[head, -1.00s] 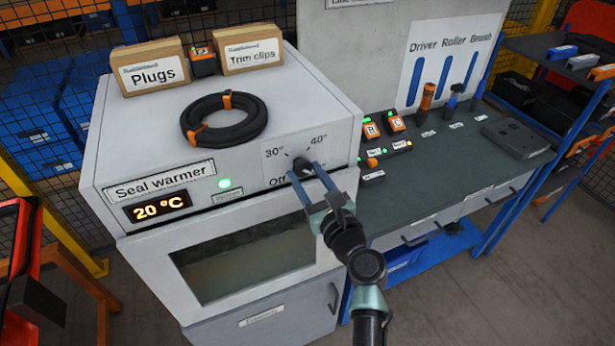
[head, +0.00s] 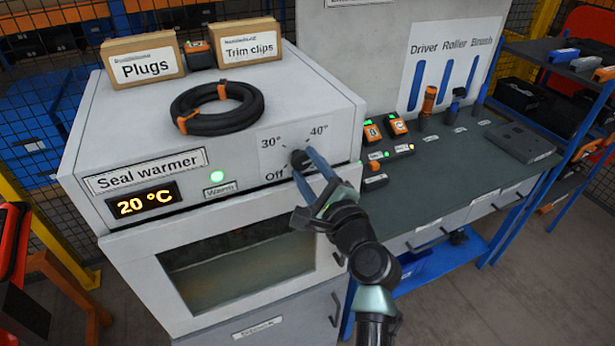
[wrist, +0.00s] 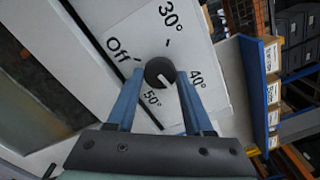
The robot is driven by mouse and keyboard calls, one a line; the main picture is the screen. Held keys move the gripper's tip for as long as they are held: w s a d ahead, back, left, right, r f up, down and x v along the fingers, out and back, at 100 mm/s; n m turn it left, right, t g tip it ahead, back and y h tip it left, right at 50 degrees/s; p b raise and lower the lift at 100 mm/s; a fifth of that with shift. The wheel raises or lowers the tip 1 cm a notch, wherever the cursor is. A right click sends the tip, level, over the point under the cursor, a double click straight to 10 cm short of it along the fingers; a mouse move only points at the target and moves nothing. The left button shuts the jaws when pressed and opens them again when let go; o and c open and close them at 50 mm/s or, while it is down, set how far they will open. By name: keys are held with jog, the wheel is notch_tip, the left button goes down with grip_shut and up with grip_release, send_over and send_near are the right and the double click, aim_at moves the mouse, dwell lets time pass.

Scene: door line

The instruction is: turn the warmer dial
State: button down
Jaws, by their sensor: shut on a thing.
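The black warmer dial (head: 300,160) sits on the front panel of the seal warmer (head: 105,234), among the marks Off, 30° and 40°. It also shows in the wrist view (wrist: 160,71), where a 50° mark is visible too. A white line on the dial lies on its lower right side there, toward the gap between 50° and 40°. My gripper (head: 308,166) is shut on the dial, with one blue finger on each side of it. The display (head: 144,204) reads 20 °C, and a green light (head: 217,177) is lit beside it.
A coiled black seal (head: 217,108) and boxes of plugs (head: 145,68) and trim clips (head: 250,50) lie on top of the warmer. To the right is a green-topped bench (head: 440,175) with small switch boxes and tools. A blue shelf (head: 550,75) stands farther right.

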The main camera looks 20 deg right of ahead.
jog(key=n+b, duration=0.3)
jog(key=n, duration=0.1)
jog(key=shift+f+n+b, duration=0.2)
jog(key=shift+n+b, duration=0.15)
jog(key=shift+n, duration=0.05)
jog(key=n+b, duration=0.4)
jog(key=n, duration=0.1)
jog(key=shift+b, duration=0.35)
jog(key=n+b, duration=0.4)
jog(key=n, duration=0.1)
jog(key=shift+r+n+b, duration=0.1)
jog(key=shift+n+b, duration=0.25)
jog(key=shift+n, duration=0.05)
jog(key=n+b, duration=0.4)
jog(key=n, duration=0.1)
jog(key=n+b, duration=0.4)
jog(key=n, duration=0.2)
jog(key=shift+a, duration=0.1)
jog(key=n+b, duration=0.3)
jog(key=n, duration=0.2)
jog(key=shift+b, duration=0.35)
jog(key=n+b, duration=0.3)
jog(key=n, duration=0.2)
jog(key=shift+n, duration=0.4)
jog(key=n+b, duration=0.2)
jog(key=n, duration=0.3)
jog(key=shift+a, duration=0.1)
jog(key=shift+r+n+b, duration=0.1)
jog(key=shift+n+b, duration=0.2)
